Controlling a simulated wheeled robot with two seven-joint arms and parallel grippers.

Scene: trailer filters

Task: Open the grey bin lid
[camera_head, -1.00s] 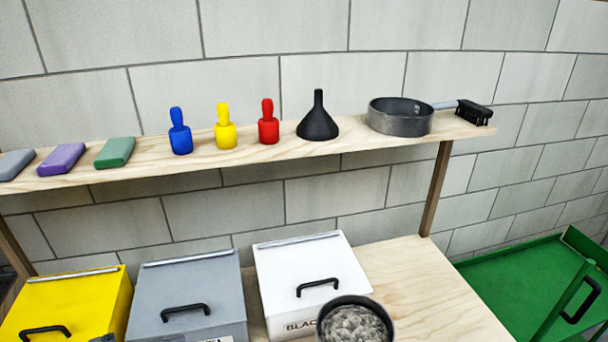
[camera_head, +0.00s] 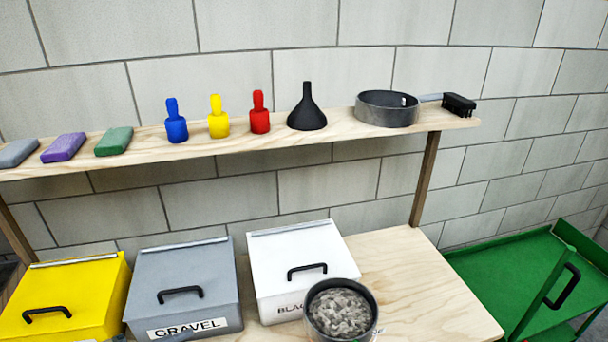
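The grey bin (camera_head: 183,284) stands on the bench between the yellow and white bins, labelled GRAVEL (camera_head: 187,328). Its flat grey lid (camera_head: 180,265) is shut and carries a black bar handle (camera_head: 180,294). Small dark shapes show at the bottom edge in front of this bin; they may be tips of my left gripper, but its opening cannot be made out. A round dark pot of grey gravel (camera_head: 343,310) is in front of the white bin. A small piece at its lower right may belong to my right gripper; its hold is hidden.
The yellow bin (camera_head: 65,290) and white bin (camera_head: 300,262) flank the grey one, both shut. A shelf (camera_head: 345,127) above holds blocks, coloured bottles, a funnel (camera_head: 306,110), a pan (camera_head: 387,108) and a brush. Bare bench (camera_head: 425,285) lies right; a green cart (camera_head: 510,275) stands beyond.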

